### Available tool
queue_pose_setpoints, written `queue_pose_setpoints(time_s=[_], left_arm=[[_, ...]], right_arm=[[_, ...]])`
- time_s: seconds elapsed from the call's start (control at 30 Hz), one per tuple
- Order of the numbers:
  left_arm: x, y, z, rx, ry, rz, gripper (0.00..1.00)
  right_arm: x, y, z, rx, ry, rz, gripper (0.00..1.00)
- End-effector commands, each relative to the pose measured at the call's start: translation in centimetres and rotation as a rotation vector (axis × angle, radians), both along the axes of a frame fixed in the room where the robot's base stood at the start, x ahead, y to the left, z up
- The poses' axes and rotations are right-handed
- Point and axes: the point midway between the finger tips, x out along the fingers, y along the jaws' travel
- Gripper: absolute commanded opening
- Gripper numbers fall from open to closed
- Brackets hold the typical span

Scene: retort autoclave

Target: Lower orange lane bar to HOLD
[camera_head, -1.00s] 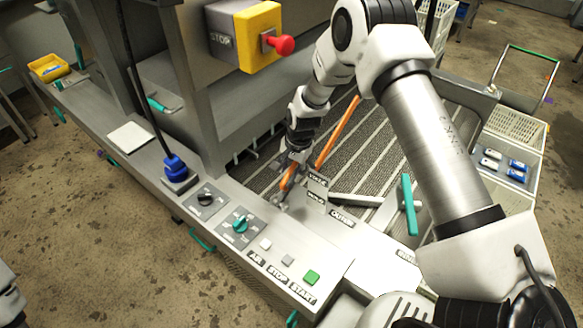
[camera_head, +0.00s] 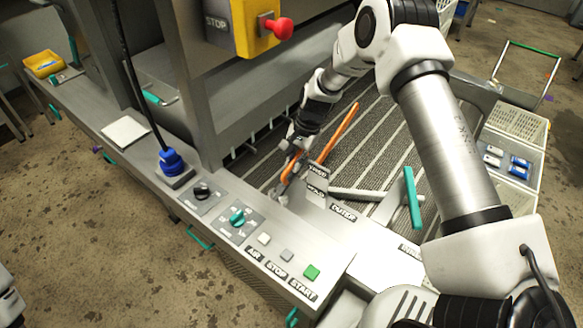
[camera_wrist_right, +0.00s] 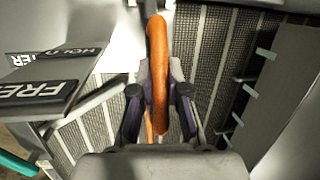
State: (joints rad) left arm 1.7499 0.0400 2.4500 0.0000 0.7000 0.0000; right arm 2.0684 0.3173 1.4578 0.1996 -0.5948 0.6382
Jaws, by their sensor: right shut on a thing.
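My right gripper (camera_head: 290,166) is shut on an orange handle (camera_head: 287,172) beside the label plate at the panel's inner corner. In the right wrist view the orange handle (camera_wrist_right: 157,45) stands between the two dark fingers (camera_wrist_right: 159,92). A long orange bar (camera_head: 340,131) slants over the grey ribbed bed just beyond; whether it joins the handle is hidden by the gripper. The plate's labels show in the right wrist view: FREE (camera_wrist_right: 40,90) and HOLD (camera_wrist_right: 75,50). My left gripper is out of view.
The control panel has a green START button (camera_head: 311,271), a teal knob (camera_head: 237,217) and a black knob (camera_head: 202,191). A teal handle (camera_head: 412,197) stands right of the plate. A yellow box with a red stop button (camera_head: 280,28) overhangs the bed.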

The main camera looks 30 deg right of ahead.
Motion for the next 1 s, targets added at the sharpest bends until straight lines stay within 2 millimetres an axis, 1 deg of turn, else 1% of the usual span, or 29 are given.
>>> queue_pose_setpoints(time_s=[0.03, 0.1, 0.27, 0.43, 0.63, 1.0], left_arm=[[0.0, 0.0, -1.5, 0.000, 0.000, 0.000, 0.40], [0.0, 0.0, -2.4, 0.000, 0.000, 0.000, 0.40], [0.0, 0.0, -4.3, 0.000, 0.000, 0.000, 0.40], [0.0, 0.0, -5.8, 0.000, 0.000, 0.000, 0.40], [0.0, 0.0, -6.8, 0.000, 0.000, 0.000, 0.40], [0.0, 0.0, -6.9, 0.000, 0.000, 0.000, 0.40]], right_arm=[[0.2, -0.4, -1.1, 0.031, 0.011, -0.004, 0.00], [0.3, -0.8, -1.6, 0.080, 0.031, -0.005, 0.00], [0.6, -1.5, -2.5, 0.184, 0.075, -0.004, 0.00], [0.7, -1.7, -3.3, 0.276, 0.114, -0.003, 0.00], [0.6, -1.6, -3.7, 0.338, 0.141, -0.001, 0.00], [0.6, -1.5, -3.7, 0.359, 0.151, -0.002, 0.00]])
